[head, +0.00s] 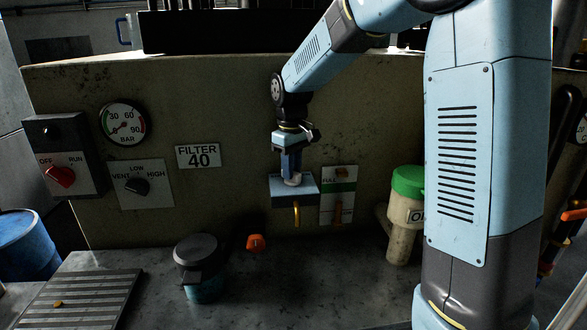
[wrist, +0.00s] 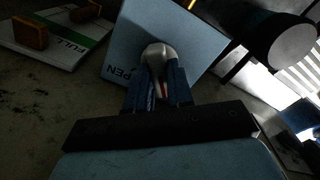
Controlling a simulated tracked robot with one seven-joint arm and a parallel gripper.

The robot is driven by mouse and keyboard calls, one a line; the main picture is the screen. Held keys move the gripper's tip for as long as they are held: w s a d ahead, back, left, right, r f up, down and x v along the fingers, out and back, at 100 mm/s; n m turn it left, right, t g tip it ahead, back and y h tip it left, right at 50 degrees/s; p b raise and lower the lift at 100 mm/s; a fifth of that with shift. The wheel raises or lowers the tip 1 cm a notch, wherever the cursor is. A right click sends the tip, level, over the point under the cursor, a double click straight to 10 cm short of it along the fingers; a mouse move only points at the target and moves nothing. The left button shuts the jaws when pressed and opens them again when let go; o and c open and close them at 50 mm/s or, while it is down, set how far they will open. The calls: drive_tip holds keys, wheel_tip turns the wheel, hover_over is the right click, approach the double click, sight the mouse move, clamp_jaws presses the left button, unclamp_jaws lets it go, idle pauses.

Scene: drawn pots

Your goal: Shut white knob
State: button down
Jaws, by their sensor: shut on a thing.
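The white knob (wrist: 157,54) sits on a light blue plate (wrist: 118,40) marked with lettering ending in "PEN", upside down in the wrist view. In the head view the plate (head: 279,199) is on the upright panel, and the knob (head: 293,180) shows just below my fingers. My gripper (wrist: 158,88) is shut on the knob, with a blue finger on each side of it. In the head view my gripper (head: 291,168) points down at the plate. The fingers hide part of the knob, and I cannot read its exact setting.
Right of the plate is a "FULL" gauge panel (head: 338,196). A yellow hook-like part (head: 296,214) hangs below the plate. A green-lidded container (head: 405,215) stands to the right. A dark-lidded pot (head: 201,268) and an orange item (head: 256,243) are on the bench.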

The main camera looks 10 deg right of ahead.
idle(0.4)
drive_tip(key=c, duration=1)
unclamp_jaws()
drive_tip(key=shift+r, duration=0.1)
wheel_tip(320, 180, up, 14)
drive_tip(key=shift+f, duration=0.25)
